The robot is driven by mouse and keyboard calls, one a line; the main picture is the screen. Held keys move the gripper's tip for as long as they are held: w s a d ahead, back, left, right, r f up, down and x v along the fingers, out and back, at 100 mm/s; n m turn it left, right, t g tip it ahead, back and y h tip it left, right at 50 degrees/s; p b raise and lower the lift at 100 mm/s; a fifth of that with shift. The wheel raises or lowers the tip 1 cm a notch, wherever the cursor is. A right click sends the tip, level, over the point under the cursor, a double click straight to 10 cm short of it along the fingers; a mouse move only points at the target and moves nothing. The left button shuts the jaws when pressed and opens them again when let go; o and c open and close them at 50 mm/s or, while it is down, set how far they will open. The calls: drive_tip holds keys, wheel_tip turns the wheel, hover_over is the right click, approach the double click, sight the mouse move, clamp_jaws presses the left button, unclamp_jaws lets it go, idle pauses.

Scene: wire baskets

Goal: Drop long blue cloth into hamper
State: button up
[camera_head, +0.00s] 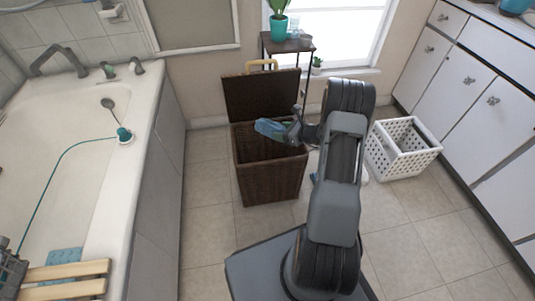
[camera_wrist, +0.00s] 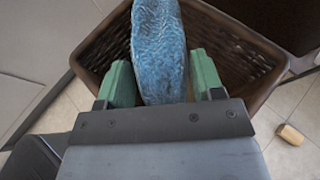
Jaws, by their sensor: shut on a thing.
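My gripper (camera_head: 300,130) is shut on the long blue cloth (camera_head: 270,128). In the wrist view the cloth (camera_wrist: 160,50) is held between the green fingers of my gripper (camera_wrist: 163,85) and extends forward past them. The brown wicker hamper (camera_head: 270,175) stands on the floor with its lid (camera_head: 260,95) raised against the back. In the head view the cloth is over the hamper's opening. In the wrist view the hamper's rim (camera_wrist: 235,25) shows behind and around the cloth. The far end of the cloth runs out of the wrist view.
A white bathtub (camera_head: 140,130) is on the left. A white perforated basket (camera_head: 400,155) stands right of my arm, before white cabinets (camera_head: 460,85). A dark plant stand (camera_head: 285,46) is behind the hamper. A small tan block (camera_wrist: 290,134) lies on the floor.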

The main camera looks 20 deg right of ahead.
wheel_tip(320, 180, down, 6)
drive_tip(key=b, duration=0.4)
drive_tip(key=shift+d, duration=0.1)
drive_tip(key=o, duration=1.1)
drive_tip(key=shift+c, duration=0.2)
drive_tip(key=shift+s, duration=0.1)
wheel_tip(320, 180, up, 5)
drive_tip(key=p, duration=0.5)
hover_over(309, 156)
drive_tip(key=shift+r, duration=0.1)
